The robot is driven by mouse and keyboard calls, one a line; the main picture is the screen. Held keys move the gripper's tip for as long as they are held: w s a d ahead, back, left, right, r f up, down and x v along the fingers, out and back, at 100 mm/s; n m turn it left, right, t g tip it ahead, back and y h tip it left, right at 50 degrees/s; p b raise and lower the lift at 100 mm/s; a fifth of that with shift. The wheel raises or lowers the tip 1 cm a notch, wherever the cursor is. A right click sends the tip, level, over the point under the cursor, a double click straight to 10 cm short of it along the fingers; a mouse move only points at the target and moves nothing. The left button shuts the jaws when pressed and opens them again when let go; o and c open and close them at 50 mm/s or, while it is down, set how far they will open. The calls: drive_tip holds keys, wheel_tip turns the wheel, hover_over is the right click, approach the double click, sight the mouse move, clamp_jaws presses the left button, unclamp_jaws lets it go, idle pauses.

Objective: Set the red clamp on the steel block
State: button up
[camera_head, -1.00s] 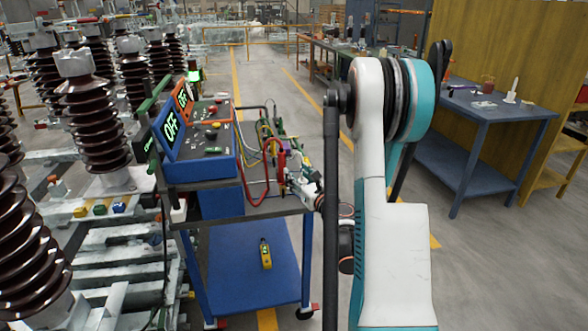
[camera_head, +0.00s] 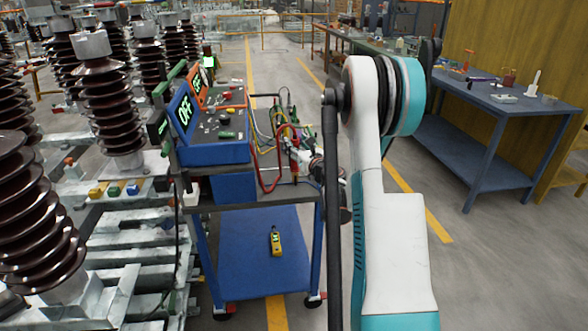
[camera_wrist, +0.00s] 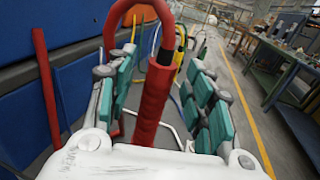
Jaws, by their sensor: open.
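The red clamp (camera_wrist: 152,98) stands upright between the two fingers of my gripper (camera_wrist: 162,62) in the wrist view, with a red cable looping from its top. My gripper is open, its teal-padded fingers on either side of the clamp; I cannot tell whether they touch it. In the head view red parts and cables (camera_head: 268,186) show at the cart's right end, where my arm hides most of my gripper. Steel-coloured blocks and beams (camera_head: 125,247) lie under the brown insulators at left; I cannot tell which is the steel block.
The blue cart (camera_head: 262,250) carries boxes with an "OFF" display (camera_head: 185,112) and a yellow meter (camera_head: 275,240) on its lower shelf. Brown insulators (camera_head: 105,105) crowd the left. A blue table (camera_head: 500,98) stands at right. Floor between cart and table is clear.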

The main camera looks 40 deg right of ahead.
drive_tip(key=shift+x, duration=0.95)
clamp_jaws()
drive_tip(key=shift+r, duration=0.1)
wheel_tip(320, 180, up, 20)
drive_tip(key=p, duration=0.7)
